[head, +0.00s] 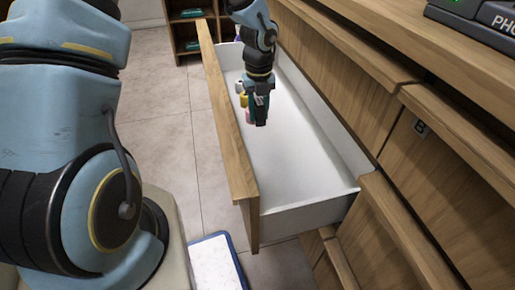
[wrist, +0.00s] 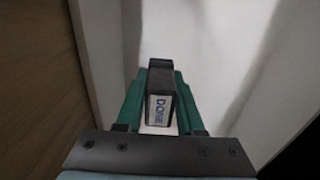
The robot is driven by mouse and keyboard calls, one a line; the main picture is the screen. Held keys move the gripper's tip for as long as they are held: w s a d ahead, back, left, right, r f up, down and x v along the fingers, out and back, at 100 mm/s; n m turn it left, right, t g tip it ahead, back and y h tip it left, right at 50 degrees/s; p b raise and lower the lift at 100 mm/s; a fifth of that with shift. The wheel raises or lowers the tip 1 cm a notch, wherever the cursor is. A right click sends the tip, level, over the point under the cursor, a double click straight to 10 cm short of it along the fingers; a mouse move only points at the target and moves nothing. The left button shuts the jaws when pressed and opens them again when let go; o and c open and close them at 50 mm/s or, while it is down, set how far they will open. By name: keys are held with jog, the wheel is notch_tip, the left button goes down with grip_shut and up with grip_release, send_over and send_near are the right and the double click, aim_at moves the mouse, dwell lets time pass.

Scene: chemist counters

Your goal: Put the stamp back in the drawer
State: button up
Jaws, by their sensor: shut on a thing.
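The stamp (wrist: 159,106) is a small dark block with a pale label reading "DONE" in the wrist view. My gripper (head: 258,108) is shut on it, with a green finger on each side. The drawer (head: 305,150) is pulled open, with a wooden front and a white inside. In the head view my gripper points down within the drawer's outline, near its wooden front. The stamp is above the white drawer floor; the gap below it is hard to judge.
Several small coloured items (head: 241,92) are in the drawer beside my gripper. The rest of the drawer floor looks bare. Wooden counter fronts stand to the right. A blue-edged white object (head: 213,264) is low on the floor. A shelf (head: 190,27) stands at the back.

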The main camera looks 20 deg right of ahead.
aim_at(258, 145)
notch_tip(258, 145, down, 10)
jog(key=shift+f+b, duration=0.1)
jog(key=shift+b, duration=1.15)
jog(key=o, duration=1.1)
jog(key=shift+f, duration=0.1)
jog(key=shift+c, duration=0.2)
notch_tip(258, 145, up, 12)
jog(key=p, duration=0.3)
jog(key=shift+r, duration=0.2)
